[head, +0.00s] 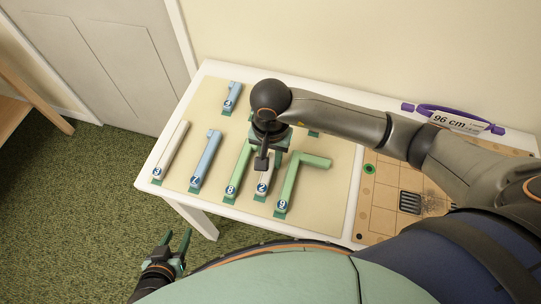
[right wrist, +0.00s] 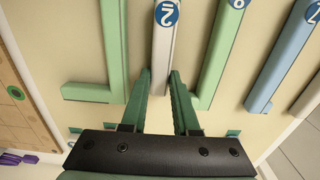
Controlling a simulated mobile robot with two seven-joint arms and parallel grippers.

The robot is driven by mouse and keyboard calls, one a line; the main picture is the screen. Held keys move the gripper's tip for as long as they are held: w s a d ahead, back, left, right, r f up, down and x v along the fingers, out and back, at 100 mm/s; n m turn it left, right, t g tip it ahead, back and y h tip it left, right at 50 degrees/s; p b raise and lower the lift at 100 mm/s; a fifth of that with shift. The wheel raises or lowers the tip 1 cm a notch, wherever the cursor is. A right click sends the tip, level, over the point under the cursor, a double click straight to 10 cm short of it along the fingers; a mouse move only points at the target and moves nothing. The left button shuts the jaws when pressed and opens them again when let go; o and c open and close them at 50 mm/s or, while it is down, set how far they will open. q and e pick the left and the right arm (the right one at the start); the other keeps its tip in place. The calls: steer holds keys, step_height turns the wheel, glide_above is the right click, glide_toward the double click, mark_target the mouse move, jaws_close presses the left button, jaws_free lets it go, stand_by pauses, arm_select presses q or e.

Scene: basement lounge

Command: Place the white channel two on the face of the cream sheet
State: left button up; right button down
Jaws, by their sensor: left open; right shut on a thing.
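I cannot tell whether the channel touches the cream sheet (head: 215,178), which covers the left of the white table. My left gripper (head: 177,242) is open and empty, low in front of the table.
Around it lie a green channel 8 (head: 238,170), an angled green channel (head: 300,172), a blue channel (head: 206,160), another white channel (head: 172,147) and a short blue piece (head: 231,97). A brown board (head: 382,207) and a purple-handled "96 cm" item (head: 455,121) are on the right.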

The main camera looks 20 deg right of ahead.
steer(key=shift+f, duration=0.1)
steer(key=shift+f+b, duration=0.25)
steer(key=shift+b, duration=0.1)
steer(key=c, duration=0.7)
jaws_free()
steer(key=shift+r, duration=0.1)
steer(key=shift+o, duration=0.2)
step_height(320, 180, up, 12)
steer(key=shift+r+p, duration=0.2)
steer(key=shift+p, duration=0.1)
